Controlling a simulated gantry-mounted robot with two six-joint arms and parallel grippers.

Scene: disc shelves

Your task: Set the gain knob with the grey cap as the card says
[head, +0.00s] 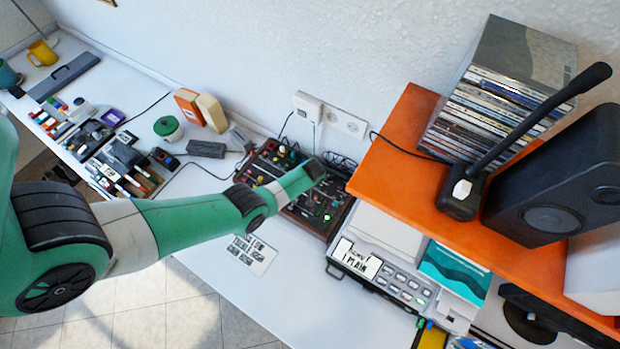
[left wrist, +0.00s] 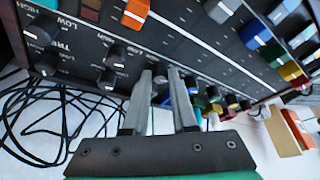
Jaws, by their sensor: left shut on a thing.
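My left arm reaches over the dark mixing console (head: 330,222), and its gripper is hidden behind the wrist there. In the left wrist view my left gripper (left wrist: 163,78) is down at the console panel (left wrist: 185,38), its two fingers shut on a small knob (left wrist: 161,95) between them. The fingers mostly cover this knob, so I cannot make out its pointer or be sure of its cap colour. A white card (head: 250,254) with dark printing lies on the table in front of the console; its text is too small to read. My right gripper is not in view.
More knobs (left wrist: 116,56) and coloured fader caps (left wrist: 136,13) crowd the panel around the fingers. Black cables (left wrist: 45,118) lie coiled beside the console. An orange shelf (head: 405,178) with discs and a speaker (head: 560,170) stands to the right. The table around the card is clear.

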